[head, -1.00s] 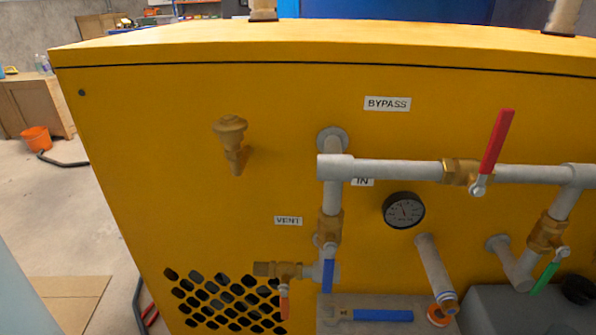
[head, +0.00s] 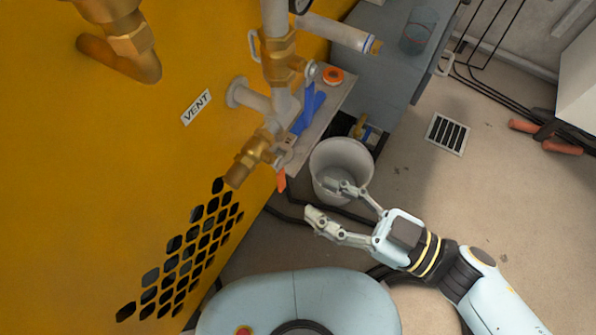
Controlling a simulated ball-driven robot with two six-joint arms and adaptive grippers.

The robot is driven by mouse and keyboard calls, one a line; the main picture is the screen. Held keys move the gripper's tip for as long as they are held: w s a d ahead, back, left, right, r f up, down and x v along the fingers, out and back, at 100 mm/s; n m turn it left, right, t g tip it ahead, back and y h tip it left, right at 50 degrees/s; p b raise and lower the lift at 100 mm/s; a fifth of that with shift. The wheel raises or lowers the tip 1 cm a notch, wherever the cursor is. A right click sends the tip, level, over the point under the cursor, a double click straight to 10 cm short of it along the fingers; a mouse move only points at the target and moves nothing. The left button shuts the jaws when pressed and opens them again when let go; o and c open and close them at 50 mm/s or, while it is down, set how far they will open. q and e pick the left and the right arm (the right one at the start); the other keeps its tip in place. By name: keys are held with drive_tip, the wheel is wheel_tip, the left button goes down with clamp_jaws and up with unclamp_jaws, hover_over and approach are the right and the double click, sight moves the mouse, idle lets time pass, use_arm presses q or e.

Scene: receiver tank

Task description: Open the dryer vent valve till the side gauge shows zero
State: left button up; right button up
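The dryer vent valve (head: 258,150) is a small brass valve on a stub of pipe low on the yellow dryer front. The VENT label (head: 196,106) is on the panel to its left. Its short orange-red handle (head: 281,181) hangs down, across the line of the brass body. My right gripper (head: 331,201) is open and empty, to the lower right of the handle and apart from it, its fingers pointing toward the dryer and overlapping the bucket in view. A dark gauge rim (head: 299,5) shows at the top edge; its reading is cut off. My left gripper is not in view.
A white bucket (head: 340,160) stands on the floor right of the vent valve. A shelf (head: 336,92) with a blue tool and an orange roll sits behind.

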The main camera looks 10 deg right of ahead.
sight(283, 180)
drive_tip(key=b+x, duration=0.1)
drive_tip(key=x, duration=0.6)
drive_tip(key=shift+w+a+f, duration=0.1)
drive_tip(key=shift+w+a, duration=0.05)
drive_tip(key=shift+a, duration=0.1)
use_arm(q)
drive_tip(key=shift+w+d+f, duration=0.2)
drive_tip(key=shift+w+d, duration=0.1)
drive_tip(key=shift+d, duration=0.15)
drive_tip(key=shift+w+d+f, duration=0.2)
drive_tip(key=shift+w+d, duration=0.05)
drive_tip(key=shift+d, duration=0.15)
use_arm(e)
drive_tip(key=shift+w+a, duration=0.25)
drive_tip(key=shift+a, duration=0.05)
drive_tip(key=shift+c, duration=0.5)
clamp_jaws()
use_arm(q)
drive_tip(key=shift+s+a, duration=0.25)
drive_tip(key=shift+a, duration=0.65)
